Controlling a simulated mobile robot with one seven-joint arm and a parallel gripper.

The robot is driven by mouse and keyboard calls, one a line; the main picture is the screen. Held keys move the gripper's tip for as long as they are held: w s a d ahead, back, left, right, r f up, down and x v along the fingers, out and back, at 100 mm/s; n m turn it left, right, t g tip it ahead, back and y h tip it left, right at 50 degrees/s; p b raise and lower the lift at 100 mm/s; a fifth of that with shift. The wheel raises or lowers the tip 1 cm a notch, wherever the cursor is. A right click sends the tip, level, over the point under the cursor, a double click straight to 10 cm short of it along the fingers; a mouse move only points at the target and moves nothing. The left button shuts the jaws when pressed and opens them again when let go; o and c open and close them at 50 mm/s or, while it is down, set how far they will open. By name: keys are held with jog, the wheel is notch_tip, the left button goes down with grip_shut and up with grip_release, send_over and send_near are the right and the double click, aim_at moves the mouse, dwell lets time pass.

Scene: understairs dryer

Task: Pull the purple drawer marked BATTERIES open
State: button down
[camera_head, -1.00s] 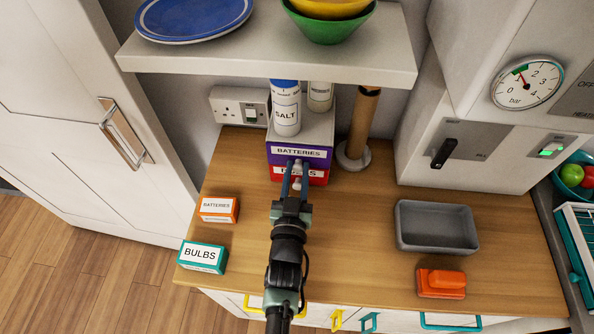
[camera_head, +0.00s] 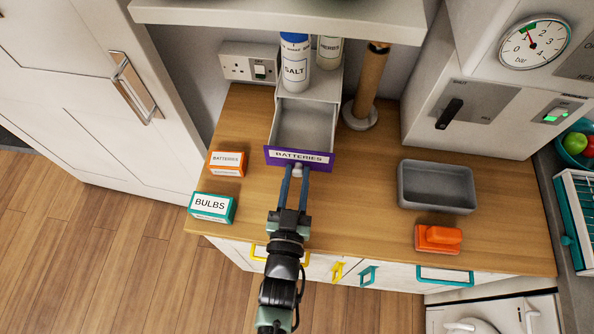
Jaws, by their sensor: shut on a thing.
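The purple drawer marked BATTERIES (camera_head: 299,158) is pulled well out of the small white cabinet (camera_head: 307,84) on the wooden worktop. Its grey inside shows from above and looks empty. My gripper (camera_head: 297,172) is at the middle of the purple front, its blue fingers shut on the drawer's pale knob. The red drawer below is hidden behind the purple front.
A salt container (camera_head: 295,64) and a herbs jar (camera_head: 328,51) stand on the cabinet, under a shelf (camera_head: 280,12). An orange batteries box (camera_head: 227,163) and a teal bulbs box (camera_head: 212,207) sit left. A grey tray (camera_head: 437,187) and an orange object (camera_head: 438,238) sit right.

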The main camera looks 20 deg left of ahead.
jog(key=c, duration=0.7)
grip_release()
jog(key=shift+s, duration=0.1)
jog(key=shift+b+v, duration=1.35)
jog(key=shift+v, duration=5.05)
